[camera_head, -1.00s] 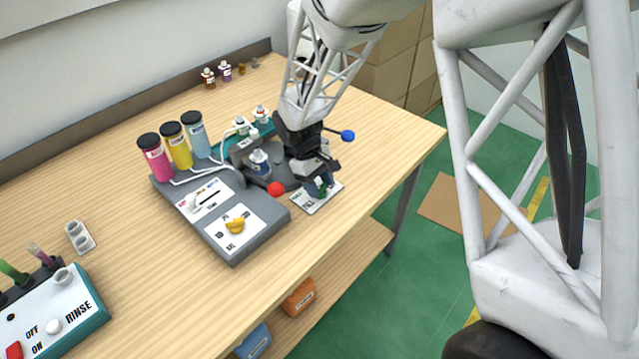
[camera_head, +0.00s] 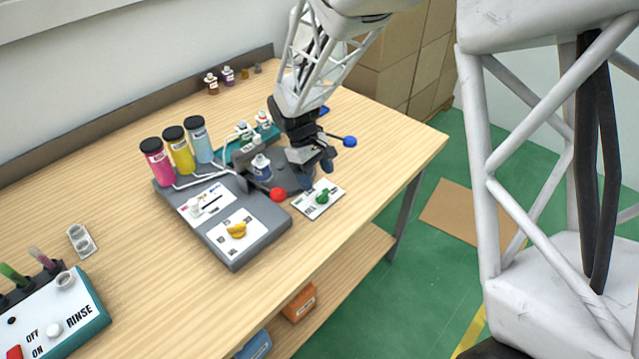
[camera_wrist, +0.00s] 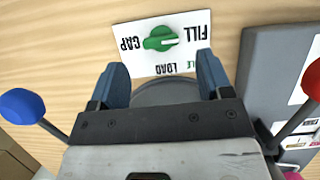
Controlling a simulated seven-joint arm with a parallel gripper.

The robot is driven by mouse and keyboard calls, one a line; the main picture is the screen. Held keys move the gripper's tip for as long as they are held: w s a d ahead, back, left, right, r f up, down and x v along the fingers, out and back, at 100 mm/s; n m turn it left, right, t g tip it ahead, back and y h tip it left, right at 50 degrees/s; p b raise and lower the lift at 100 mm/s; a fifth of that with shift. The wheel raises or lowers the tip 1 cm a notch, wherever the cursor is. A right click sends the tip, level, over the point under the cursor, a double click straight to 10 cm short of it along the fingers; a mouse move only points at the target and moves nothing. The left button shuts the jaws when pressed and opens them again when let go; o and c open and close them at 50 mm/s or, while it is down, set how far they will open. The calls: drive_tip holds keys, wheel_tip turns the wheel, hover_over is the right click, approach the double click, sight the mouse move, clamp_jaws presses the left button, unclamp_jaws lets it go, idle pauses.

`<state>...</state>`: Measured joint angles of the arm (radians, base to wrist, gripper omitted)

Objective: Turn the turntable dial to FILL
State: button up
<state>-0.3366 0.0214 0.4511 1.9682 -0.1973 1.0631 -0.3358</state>
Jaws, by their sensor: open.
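The turntable dial is a green knob (camera_head: 323,196) on a white label plate (camera_head: 309,208) at the right front of the machine. In the wrist view the knob (camera_wrist: 158,39) lies between the words CAP, on the left, and FILL, on the right, with LOAD below. Its white mark is on the right side, towards FILL. My gripper (camera_head: 318,172) is open and empty, behind and above the knob. In the wrist view the knob is beyond the fingertips (camera_wrist: 161,66), clear of both. The round turntable (camera_wrist: 165,92) is partly hidden under my gripper.
The grey machine (camera_head: 262,246) has a yellow knob (camera_head: 236,231) and coloured bottles. The wooden table is clear in front of the label plate.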

drive_tip(key=shift+v, duration=1.45)
drive_tip(key=s+d+r+m+t+y, duration=0.25)
drive_tip(key=s+d+r+m, duration=0.25)
drive_tip(key=s+d+r, duration=0.7)
drive_tip(key=s+d+r+m+t, duration=0.1)
drive_tip(key=s+d+r+m, duration=0.1)
drive_tip(key=s, duration=0.5)
drive_tip(key=s+d+r+m+t, duration=0.2)
drive_tip(key=s+d+r, duration=0.1)
drive_tip(key=s, duration=0.5)
drive_tip(key=shift+s+d+r+y, duration=0.2)
drive_tip(key=shift+d+r+y, duration=0.1)
drive_tip(key=shift+r+y, duration=0.2)
